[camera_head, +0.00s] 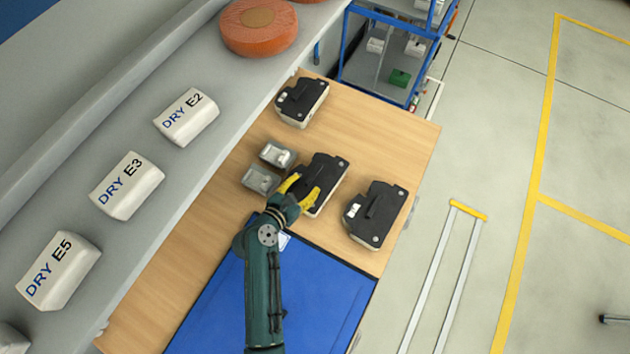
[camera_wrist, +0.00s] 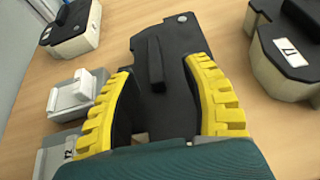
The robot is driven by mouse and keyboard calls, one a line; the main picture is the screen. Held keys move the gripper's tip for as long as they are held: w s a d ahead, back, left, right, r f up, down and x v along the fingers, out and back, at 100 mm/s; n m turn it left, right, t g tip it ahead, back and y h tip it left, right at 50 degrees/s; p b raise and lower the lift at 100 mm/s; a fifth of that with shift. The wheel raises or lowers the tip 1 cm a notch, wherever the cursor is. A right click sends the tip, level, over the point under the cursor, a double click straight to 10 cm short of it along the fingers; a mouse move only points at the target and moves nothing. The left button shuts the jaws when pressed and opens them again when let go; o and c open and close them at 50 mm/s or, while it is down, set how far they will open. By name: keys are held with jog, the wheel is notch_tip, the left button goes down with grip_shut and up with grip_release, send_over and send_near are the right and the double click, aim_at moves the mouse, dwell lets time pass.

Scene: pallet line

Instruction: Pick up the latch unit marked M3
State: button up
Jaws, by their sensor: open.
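Three units with black tops and pale bodies stand on the wooden table. The middle unit (camera_head: 329,168) lies under and between the open yellow fingers of my gripper (camera_head: 303,190); it also shows in the wrist view (camera_wrist: 176,105). It has a raised black bar; no marking on it is readable. Whether the fingers touch it, I cannot tell. A second unit (camera_head: 302,101) stands farther back, and a third (camera_head: 380,216) stands to the right. The third unit's white label (camera_wrist: 291,52) is too small to read surely. No M3 mark is readable.
Two small grey pieces (camera_head: 276,155) (camera_head: 260,180) sit left of the middle unit. A blue mat (camera_head: 300,295) lies at the table's front. White DRY blocks (camera_head: 187,117) line the grey shelf at left, with an orange disc (camera_head: 259,40). A blue rack (camera_head: 370,85) stands behind.

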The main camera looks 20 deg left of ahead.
aim_at(313, 174)
jog(key=x, duration=0.5)
jog(key=shift+a+b, duration=0.35)
jog(key=shift+b, duration=0.05)
jog(key=shift+r, duration=0.1)
grip_shut()
